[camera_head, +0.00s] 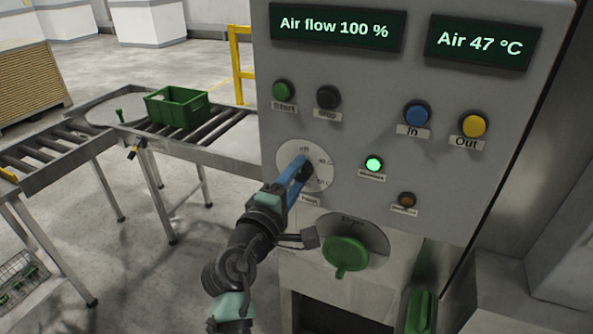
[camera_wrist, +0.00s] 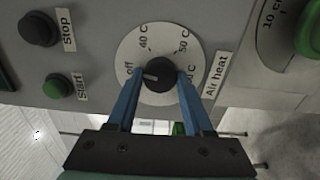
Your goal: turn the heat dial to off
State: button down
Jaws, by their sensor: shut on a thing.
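The heat dial is a round white plate (camera_head: 289,154) on the grey control panel, marked off, 40 C, 50 C and a partly hidden C mark. Its small black knob (camera_wrist: 159,77) is at the middle of the plate in the wrist view. The knob's pale pointer line faces left, toward or very near the word off. My gripper (camera_wrist: 159,72) is shut on the knob, with one blue finger on each side. In the head view my gripper (camera_head: 302,167) reaches the dial from below left and hides part of it.
A green start button (camera_head: 283,90) and a black stop button (camera_head: 328,97) sit above the dial. A large green handle (camera_head: 345,254) is close below right. The display (camera_head: 482,43) reads Air 47 °C. A green crate (camera_head: 177,106) stands on the conveyor at left.

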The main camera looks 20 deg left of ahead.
jog(key=shift+n+p, duration=0.35)
jog(key=shift+n, duration=0.55)
jog(key=shift+f, duration=0.1)
jog(key=shift+c, duration=1.5)
grip_release()
jog(key=shift+s, duration=0.65)
jog(key=s+b, duration=0.4)
jog(key=s, duration=0.7)
jog(key=shift+s+a, duration=0.25)
jog(key=shift+s, duration=0.1)
